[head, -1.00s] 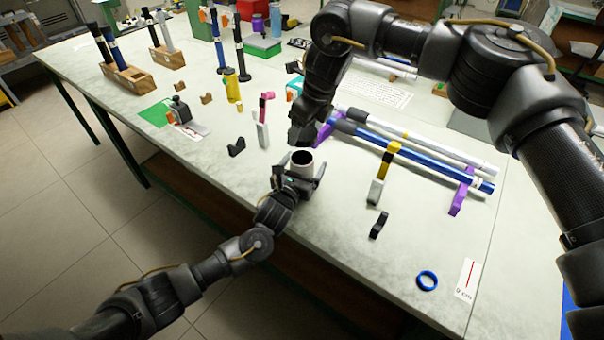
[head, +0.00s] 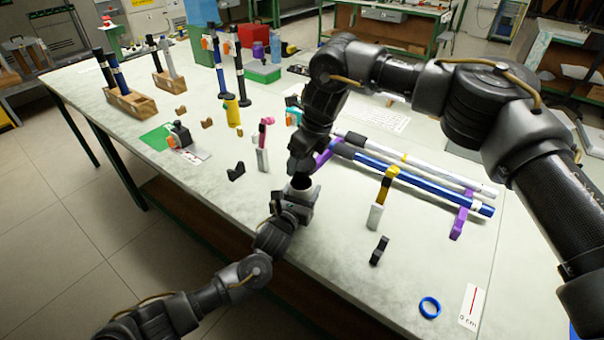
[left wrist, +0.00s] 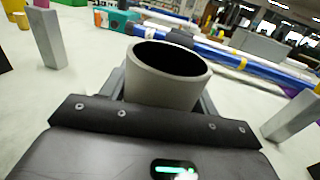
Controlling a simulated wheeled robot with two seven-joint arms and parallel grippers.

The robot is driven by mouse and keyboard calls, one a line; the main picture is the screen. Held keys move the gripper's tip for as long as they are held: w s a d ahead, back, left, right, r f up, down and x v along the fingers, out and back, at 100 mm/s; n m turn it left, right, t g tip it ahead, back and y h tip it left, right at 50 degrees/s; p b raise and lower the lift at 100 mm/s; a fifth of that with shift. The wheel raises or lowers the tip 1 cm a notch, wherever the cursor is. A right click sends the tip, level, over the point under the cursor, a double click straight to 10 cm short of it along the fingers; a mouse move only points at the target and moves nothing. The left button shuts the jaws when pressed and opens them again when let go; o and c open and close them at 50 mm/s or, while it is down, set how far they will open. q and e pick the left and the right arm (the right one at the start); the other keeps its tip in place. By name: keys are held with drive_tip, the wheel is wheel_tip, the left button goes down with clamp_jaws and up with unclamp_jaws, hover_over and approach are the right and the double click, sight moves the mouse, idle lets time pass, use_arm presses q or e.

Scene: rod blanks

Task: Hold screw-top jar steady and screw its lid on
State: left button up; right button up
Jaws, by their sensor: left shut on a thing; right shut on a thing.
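The grey, round screw-top jar (head: 303,184) stands upright with its mouth up over the near part of the table. My left gripper (head: 297,202) is shut around it. In the left wrist view the jar (left wrist: 165,85) is open at the top, and its inside is dark. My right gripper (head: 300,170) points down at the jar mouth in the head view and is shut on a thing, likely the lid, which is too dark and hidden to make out. The left wrist view shows neither the right gripper nor a lid on the jar.
Long blue (head: 400,176) and white tubes lie on purple supports to the right. A dark clip (head: 379,250), a blue ring (head: 430,307) and a black V-block (head: 236,173) lie nearby. Wooden racks (head: 133,104) stand at the far left. The table's near edge is close.

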sight(301, 195)
drive_tip(key=shift+f, duration=1.7)
drive_tip(key=shift+f, duration=0.15)
drive_tip(key=shift+f, duration=0.75)
drive_tip(key=shift+f, duration=0.55)
